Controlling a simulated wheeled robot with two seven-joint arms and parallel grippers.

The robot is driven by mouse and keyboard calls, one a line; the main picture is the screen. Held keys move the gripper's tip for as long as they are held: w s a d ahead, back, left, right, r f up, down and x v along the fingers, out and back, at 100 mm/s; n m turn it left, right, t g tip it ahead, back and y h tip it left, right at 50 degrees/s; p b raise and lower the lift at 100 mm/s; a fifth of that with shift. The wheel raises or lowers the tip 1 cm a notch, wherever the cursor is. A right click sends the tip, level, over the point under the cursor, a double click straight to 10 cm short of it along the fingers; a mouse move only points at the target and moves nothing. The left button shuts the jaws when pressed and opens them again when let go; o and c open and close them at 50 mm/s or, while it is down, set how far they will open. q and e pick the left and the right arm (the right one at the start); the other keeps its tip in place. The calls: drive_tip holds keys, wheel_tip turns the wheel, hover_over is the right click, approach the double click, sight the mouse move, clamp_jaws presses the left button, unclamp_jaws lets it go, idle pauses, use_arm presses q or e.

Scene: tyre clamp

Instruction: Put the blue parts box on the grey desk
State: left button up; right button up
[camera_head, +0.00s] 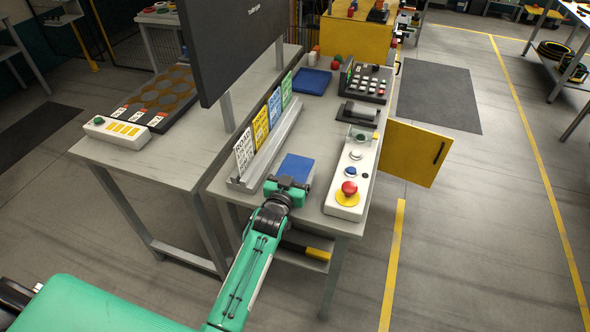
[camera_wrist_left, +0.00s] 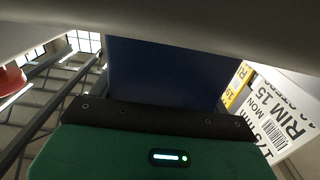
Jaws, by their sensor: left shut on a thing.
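The blue parts box (camera_head: 296,168) is at the front of the grey desk (camera_head: 311,133), just beyond my left gripper (camera_head: 291,184). My left gripper is shut on the box; its fingers are mostly hidden by the wrist. In the left wrist view the blue box (camera_wrist_left: 160,72) fills the middle, directly in front of the green gripper body. I cannot tell whether its underside touches the desk top. My right gripper is not in view.
A white control box with a red button (camera_head: 349,189) stands right of the blue box. A rail with label cards (camera_head: 261,127) stands left. A flat blue tray (camera_head: 311,81) lies farther back. A yellow door (camera_head: 413,153) hangs open at right.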

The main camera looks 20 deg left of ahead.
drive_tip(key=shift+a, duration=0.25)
use_arm(q)
drive_tip(key=o, duration=1.1)
drive_tip(key=shift+f, duration=0.1)
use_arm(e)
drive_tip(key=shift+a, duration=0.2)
use_arm(q)
drive_tip(key=shift+s, duration=0.1)
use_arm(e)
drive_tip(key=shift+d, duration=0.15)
use_arm(q)
drive_tip(key=s+b, duration=0.2)
drive_tip(key=s, duration=0.9)
drive_tip(key=shift+s+a, duration=0.25)
drive_tip(key=shift+s, duration=0.15)
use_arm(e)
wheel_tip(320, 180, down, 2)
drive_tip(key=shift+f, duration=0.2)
